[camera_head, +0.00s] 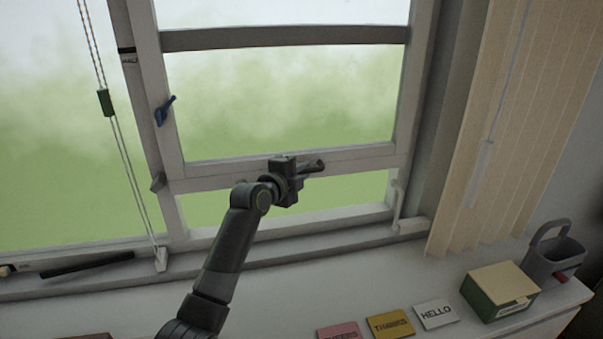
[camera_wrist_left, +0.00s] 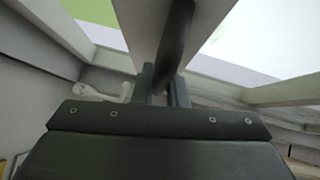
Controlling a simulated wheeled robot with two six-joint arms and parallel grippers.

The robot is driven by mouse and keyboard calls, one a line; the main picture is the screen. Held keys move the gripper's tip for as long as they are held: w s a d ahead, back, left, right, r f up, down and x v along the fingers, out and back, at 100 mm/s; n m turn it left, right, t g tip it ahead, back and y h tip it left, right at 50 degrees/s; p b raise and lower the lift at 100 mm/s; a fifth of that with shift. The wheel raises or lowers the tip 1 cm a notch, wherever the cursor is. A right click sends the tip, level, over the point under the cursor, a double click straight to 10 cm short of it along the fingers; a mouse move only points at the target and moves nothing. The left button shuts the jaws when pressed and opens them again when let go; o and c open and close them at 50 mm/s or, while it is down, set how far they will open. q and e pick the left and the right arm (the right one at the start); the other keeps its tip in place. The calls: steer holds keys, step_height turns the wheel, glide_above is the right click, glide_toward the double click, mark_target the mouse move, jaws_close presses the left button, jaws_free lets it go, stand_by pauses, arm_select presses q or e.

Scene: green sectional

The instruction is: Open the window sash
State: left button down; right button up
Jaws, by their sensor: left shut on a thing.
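The window sash (camera_head: 355,156) has a pale frame, and its bottom rail stands above the sill with green showing in the gap between them. A dark handle (camera_head: 315,166) is on that bottom rail. My left gripper (camera_head: 297,174) is at the rail, shut on the handle. In the left wrist view the handle (camera_wrist_left: 177,40) is a dark bar running up from between the fingers (camera_wrist_left: 163,88). The fingers hide the part of the handle they grip. A blue latch (camera_head: 164,110) sits on the left side of the sash frame. My right gripper is not in view.
A white stay (camera_head: 397,205) stands at the sill's right end. Beige vertical blinds (camera_head: 510,120) hang at the right. Cards (camera_head: 391,324), a green-and-cream box (camera_head: 500,290) and a grey caddy (camera_head: 553,258) are on the ledge. A cord (camera_head: 122,140) hangs at the left.

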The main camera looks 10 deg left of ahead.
arm_select(q)
steer(key=c, duration=1.5)
jaws_free()
steer(key=shift+r, duration=0.15)
steer(key=shift+o, duration=0.2)
steer(key=shift+s+a, duration=0.2)
steer(key=shift+s, duration=0.25)
steer(key=b+v, duration=0.5)
steer(key=v, duration=1.1)
steer(key=shift+s, duration=0.2)
